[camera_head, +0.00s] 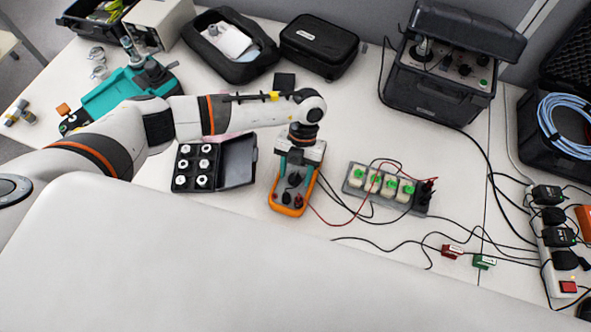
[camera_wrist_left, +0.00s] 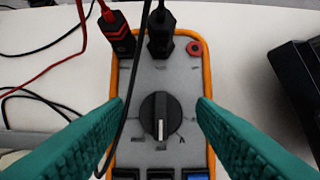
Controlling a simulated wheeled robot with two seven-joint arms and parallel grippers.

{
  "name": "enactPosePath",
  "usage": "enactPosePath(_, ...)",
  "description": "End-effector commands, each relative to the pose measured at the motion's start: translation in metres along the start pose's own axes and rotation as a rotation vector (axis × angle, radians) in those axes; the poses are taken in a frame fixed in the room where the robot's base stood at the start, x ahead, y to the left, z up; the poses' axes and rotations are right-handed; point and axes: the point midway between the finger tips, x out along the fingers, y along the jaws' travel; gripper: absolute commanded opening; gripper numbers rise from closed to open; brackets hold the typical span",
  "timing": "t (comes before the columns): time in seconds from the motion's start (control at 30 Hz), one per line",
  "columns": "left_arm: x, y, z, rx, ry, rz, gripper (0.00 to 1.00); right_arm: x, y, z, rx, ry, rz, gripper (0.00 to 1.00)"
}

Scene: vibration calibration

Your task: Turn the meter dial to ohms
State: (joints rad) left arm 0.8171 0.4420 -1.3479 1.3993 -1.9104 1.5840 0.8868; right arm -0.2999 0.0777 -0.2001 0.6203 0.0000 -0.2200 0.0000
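The meter (camera_head: 289,208) is an orange-edged multimeter with a grey face lying on the white table, and it fills the middle of the left wrist view (camera_wrist_left: 207,85). Its round black dial (camera_wrist_left: 161,117) has a pale pointer line directed toward the picture's bottom, near the buttons. My left gripper (camera_head: 297,166) reaches over the meter from above. In the left wrist view its two teal fingers (camera_wrist_left: 162,106) are spread, one on each side of the dial, with a gap to it. A black cable crosses left of the dial. My right gripper is not in view.
Red (camera_wrist_left: 117,38) and black (camera_wrist_left: 160,40) plugs sit in the meter's jacks. Their leads run toward a grey block with green-topped parts (camera_head: 385,187). An open black case of weights (camera_head: 220,168) lies left of the meter. A power strip (camera_head: 560,270) stands far right.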

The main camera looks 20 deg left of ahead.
Motion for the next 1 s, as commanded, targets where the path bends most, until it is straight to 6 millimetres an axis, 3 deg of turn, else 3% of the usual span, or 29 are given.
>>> enactPosePath(0.27,0.000,0.000,0.000,0.000,-0.001,0.000,0.54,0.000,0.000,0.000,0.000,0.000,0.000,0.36)
enactPosePath(0.43,-0.012,0.000,-0.001,0.000,0.002,0.001,0.54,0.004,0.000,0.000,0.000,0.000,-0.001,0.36)
enactPosePath(0.8,-0.086,0.000,-0.002,0.000,0.004,0.001,0.54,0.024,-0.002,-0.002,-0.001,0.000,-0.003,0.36)
enactPosePath(1.0,-0.113,0.000,-0.001,0.000,0.001,-0.001,0.54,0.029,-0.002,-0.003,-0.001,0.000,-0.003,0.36)
